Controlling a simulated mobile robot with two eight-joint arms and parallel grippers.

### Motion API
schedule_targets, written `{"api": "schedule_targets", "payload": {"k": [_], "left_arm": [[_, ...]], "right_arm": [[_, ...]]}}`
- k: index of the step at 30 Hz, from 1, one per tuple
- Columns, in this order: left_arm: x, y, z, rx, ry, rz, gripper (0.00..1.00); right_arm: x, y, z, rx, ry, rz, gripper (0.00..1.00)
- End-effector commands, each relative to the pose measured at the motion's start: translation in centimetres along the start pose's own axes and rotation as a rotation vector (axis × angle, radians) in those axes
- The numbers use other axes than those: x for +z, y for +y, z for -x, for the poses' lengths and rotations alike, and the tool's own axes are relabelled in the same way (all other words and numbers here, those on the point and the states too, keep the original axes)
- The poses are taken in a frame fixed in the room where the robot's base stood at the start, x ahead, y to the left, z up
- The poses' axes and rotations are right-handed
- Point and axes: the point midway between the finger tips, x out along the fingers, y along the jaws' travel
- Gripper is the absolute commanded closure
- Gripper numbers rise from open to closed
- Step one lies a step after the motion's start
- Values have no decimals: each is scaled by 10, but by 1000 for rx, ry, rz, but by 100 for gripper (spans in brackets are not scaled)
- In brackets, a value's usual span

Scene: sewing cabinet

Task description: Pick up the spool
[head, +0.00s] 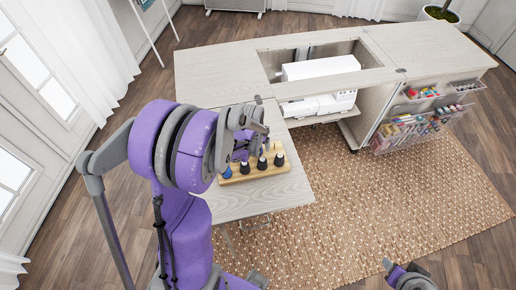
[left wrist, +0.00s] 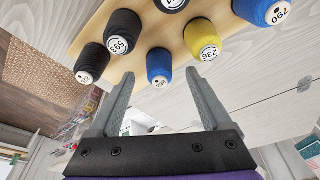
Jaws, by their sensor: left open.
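A wooden rack (head: 258,172) holds several spools at the front of the lower table leaf. In the left wrist view a blue spool (left wrist: 159,64) stands between and just beyond the open fingertips of my left gripper (left wrist: 160,76). A yellow spool (left wrist: 202,38) is to its right, black spools (left wrist: 123,30) (left wrist: 91,62) to its left, and another blue spool (left wrist: 264,9) at the top right. In the head view my left arm hides part of the rack, and black spools (head: 279,159) show beside it. Part of my right arm's end (head: 405,276) shows at the bottom right; its jaws are unclear.
The sewing cabinet (head: 215,73) has a white sewing machine (head: 320,68) in its opening. Clear door bins (head: 405,132) with supplies hang at the right. The table leaf is bare in front of the rack. A woven rug (head: 390,200) covers the floor.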

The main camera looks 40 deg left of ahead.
Motion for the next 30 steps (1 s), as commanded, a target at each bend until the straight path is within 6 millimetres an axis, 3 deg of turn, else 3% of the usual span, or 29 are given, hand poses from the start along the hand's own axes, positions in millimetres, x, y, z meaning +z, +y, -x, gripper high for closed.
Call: {"api": "schedule_targets", "payload": {"k": [6,14,27,30], "left_arm": [[-1,0,-23,0,0,0,18],[-1,0,-24,0,1,0,18],[-1,0,-24,0,1,1,97],[-1,0,-24,0,1,1,100]], "right_arm": [[1,0,-1,0,-1,0,50],[1,0,-1,0,-1,0,50],[1,0,-1,0,-1,0,50],[1,0,-1,0,-1,0,50]]}}
